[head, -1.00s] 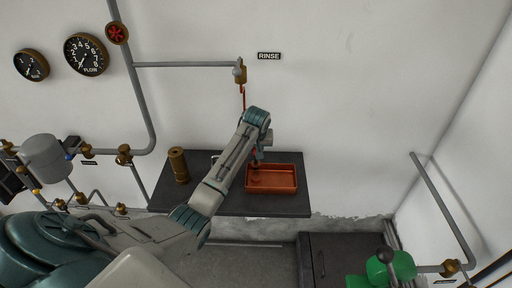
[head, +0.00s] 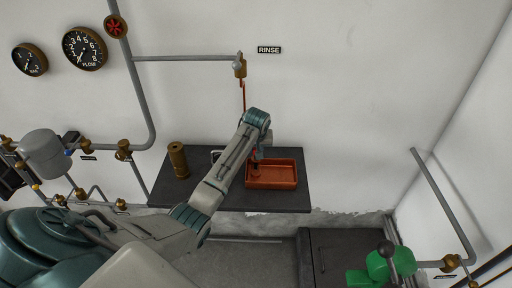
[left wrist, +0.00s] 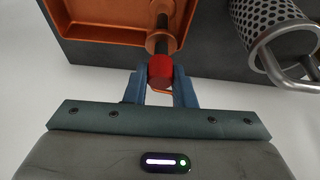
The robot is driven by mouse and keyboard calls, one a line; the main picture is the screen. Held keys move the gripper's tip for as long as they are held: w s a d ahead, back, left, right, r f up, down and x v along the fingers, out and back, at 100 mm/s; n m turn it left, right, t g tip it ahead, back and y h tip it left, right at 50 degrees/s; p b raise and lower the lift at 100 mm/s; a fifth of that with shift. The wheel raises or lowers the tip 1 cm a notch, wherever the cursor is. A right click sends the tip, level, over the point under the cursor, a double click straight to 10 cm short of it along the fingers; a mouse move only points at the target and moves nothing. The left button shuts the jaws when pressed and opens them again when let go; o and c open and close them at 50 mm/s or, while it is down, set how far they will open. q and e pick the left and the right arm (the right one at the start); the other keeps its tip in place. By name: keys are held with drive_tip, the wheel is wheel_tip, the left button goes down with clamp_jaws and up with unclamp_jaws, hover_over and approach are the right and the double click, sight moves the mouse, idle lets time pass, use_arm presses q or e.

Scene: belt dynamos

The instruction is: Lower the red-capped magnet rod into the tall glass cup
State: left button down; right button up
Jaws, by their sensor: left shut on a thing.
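My left gripper (left wrist: 158,88) is shut on the red cap (left wrist: 160,71) of the magnet rod. The dark rod (left wrist: 162,22) runs from the cap away from the fingers, over the orange tray (left wrist: 100,32). A copper-coloured round piece (left wrist: 154,42) surrounds or lies behind the rod; I cannot tell which. In the head view my left gripper (head: 257,154) is at the tray's left side (head: 285,185), small and partly hidden by my arm. I cannot make out a tall glass cup for certain in either view. My right gripper is not in view.
A perforated metal cup with a handle (left wrist: 284,30) stands beside the tray on the dark counter (head: 235,207). A brass cylinder (head: 178,160) stands at the counter's left. A pipe with a brass outlet (head: 240,68) and thin red rod hangs above. The counter right of the tray is narrow.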

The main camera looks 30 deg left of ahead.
use_arm(q)
drive_tip(key=shift+f+b, duration=0.3)
drive_tip(key=shift+f, duration=0.7)
drive_tip(key=c, duration=1.1)
unclamp_jaws()
drive_tip(key=shift+c, duration=0.2)
drive_tip(key=b+v, duration=0.3)
drive_tip(key=v, duration=0.7)
drive_tip(key=shift+s+r, duration=0.15)
drive_tip(key=shift+r, duration=0.2)
drive_tip(key=shift+d, duration=0.1)
